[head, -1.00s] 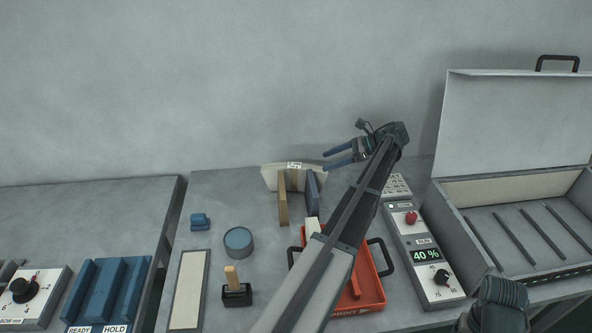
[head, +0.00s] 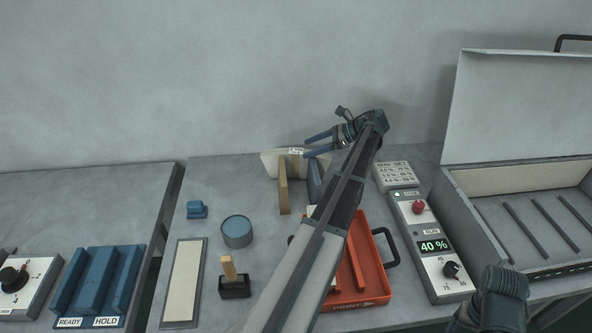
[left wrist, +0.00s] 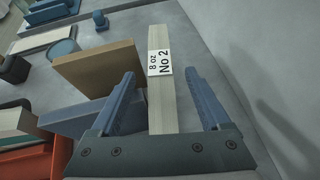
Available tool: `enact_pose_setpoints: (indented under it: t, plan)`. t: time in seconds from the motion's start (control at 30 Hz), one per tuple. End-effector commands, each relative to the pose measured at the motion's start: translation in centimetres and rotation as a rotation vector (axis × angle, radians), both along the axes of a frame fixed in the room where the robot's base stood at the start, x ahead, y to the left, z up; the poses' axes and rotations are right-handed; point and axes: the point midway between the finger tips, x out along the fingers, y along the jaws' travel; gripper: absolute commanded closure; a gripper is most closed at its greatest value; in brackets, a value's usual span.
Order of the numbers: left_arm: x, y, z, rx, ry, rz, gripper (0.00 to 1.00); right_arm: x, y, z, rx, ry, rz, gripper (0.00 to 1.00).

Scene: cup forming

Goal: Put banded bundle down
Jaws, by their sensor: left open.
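The banded bundle (head: 271,163) is a cream stack with a paper band. It stands on the bench by the wall, behind a tan upright board (head: 283,188) and a blue upright board (head: 314,183). In the left wrist view the bundle (left wrist: 162,110) is seen edge-on, with its band reading "8 oz No 2". My left gripper (head: 307,146) is open at the bundle's right end. In the left wrist view its blue fingers lie either side of the bundle, with visible gaps. My right gripper's jaws are out of view.
My left arm crosses over the orange tray (head: 375,296). A control box (head: 432,247) reading 40 % and an open-lidded case (head: 470,235) stand right. A round blue-topped tin (head: 237,232), a stamp (head: 234,286) and a long pad (head: 184,284) lie left, with bare bench between.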

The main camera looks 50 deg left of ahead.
Motion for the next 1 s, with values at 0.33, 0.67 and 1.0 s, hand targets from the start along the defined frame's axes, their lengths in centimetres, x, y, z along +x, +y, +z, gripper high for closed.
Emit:
enact_pose_setpoints:
  t: [0.33,0.67,1.0]
  plan:
    - [-0.9,1.0,-0.9,0.000,0.000,0.001,0.20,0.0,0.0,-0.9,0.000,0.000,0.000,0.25]
    - [-3.4,3.9,-3.0,0.001,0.001,0.000,0.20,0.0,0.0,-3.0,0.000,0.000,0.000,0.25]
    - [-3.4,4.1,-2.8,0.001,0.001,-0.001,0.40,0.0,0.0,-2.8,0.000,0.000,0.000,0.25]
